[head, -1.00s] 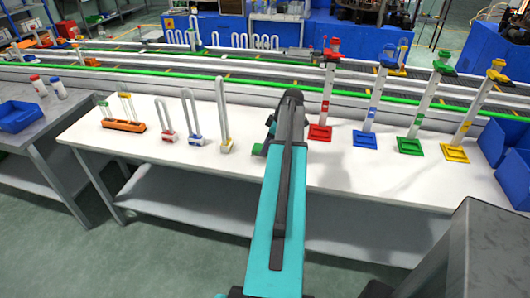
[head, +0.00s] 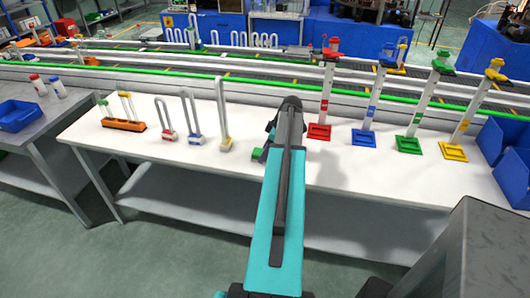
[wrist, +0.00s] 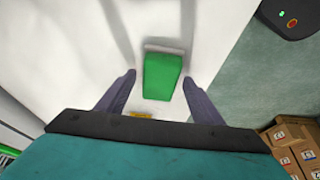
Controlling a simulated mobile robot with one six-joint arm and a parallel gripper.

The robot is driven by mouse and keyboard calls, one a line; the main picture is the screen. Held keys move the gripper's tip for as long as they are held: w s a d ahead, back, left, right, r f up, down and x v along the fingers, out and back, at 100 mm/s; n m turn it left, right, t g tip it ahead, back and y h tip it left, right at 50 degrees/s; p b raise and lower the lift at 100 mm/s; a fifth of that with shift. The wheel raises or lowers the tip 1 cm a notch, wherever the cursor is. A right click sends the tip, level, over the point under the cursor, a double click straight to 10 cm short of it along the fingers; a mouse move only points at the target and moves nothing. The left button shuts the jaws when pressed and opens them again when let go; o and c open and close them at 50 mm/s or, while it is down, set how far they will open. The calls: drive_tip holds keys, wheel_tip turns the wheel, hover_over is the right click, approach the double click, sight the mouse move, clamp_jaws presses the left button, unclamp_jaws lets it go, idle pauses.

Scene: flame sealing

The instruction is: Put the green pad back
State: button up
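The green pad (wrist: 163,75) shows in the wrist view as a green block with a pale upper edge, over the white table (wrist: 215,25). My gripper (wrist: 158,78) is open, with one dark finger on each side of the pad. A gap shows at the left finger; the right finger is close to the pad's lower right side. I cannot tell how high the fingers are over the table. In the head view my arm reaches over the table's middle and mostly hides the gripper and pad.
Red (head: 319,131), blue (head: 364,138), green (head: 409,145) and yellow (head: 453,151) stands with tall posts are right of my arm. U-shaped tubes (head: 224,115) on small bases and an orange holder (head: 123,125) are left. Blue bins (head: 508,150) stand at the right end.

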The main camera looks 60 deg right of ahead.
drive_tip(key=shift+r, duration=0.2)
drive_tip(key=b+v, duration=0.2)
drive_tip(key=v, duration=1)
drive_tip(key=shift+b, duration=0.4)
drive_tip(key=shift+w, duration=0.1)
idle(0.7)
